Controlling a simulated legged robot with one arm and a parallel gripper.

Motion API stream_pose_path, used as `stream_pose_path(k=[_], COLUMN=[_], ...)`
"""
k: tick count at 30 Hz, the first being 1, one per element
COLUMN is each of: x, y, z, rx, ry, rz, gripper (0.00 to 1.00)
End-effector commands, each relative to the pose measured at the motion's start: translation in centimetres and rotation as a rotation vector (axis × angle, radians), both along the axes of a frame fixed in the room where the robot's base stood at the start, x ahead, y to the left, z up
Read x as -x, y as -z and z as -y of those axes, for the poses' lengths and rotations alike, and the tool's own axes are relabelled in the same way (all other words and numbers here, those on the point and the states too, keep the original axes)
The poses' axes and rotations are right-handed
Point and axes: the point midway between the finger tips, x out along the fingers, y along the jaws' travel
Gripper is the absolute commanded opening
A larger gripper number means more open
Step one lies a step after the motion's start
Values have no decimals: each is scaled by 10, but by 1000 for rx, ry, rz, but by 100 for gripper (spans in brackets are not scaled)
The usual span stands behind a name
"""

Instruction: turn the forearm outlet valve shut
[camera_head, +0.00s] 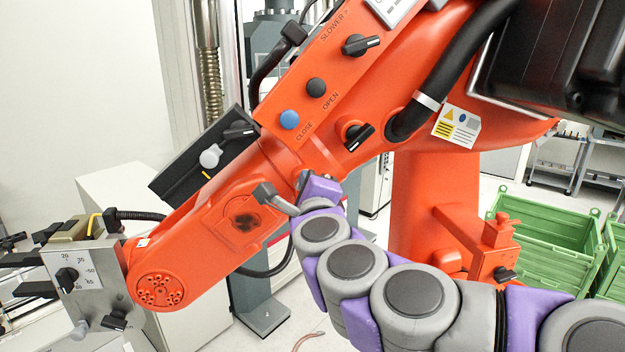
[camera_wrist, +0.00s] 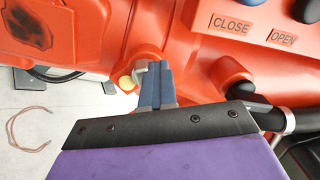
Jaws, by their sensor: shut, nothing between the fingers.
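A grey bent lever handle (camera_head: 274,198) sits on the orange forearm (camera_head: 210,235), right of a dark scorched patch. I take it for the outlet valve; no label on it is readable. In the wrist view, a grey lever piece (camera_wrist: 140,70) with a pale yellow round end shows on an orange boss. My gripper (camera_head: 304,181) is at the forearm, just right of the lever. In the wrist view its blue-grey fingers (camera_wrist: 153,78) are together and empty, beside the lever's right side. Whether they touch it I cannot tell.
A black knob (camera_head: 358,137) stands right of my gripper, also in the wrist view (camera_wrist: 240,93). Blue CLOSE (camera_head: 289,120) and black OPEN (camera_head: 316,87) buttons sit above. A black hose (camera_head: 432,72) runs along the upper arm. Green crates (camera_head: 550,235) stand at the right.

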Motion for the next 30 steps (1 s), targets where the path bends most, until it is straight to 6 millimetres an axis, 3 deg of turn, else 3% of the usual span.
stream_pose_path(k=[1,17,18,30], x=[9,58,60,68], y=[34,31,30,20], z=[-14,0,0,16], rx=[-1,-1,-2,-10], ry=[-39,-48,-48,-20], rz=[-72,-64,-63,-51], gripper=[22,22,43,43])
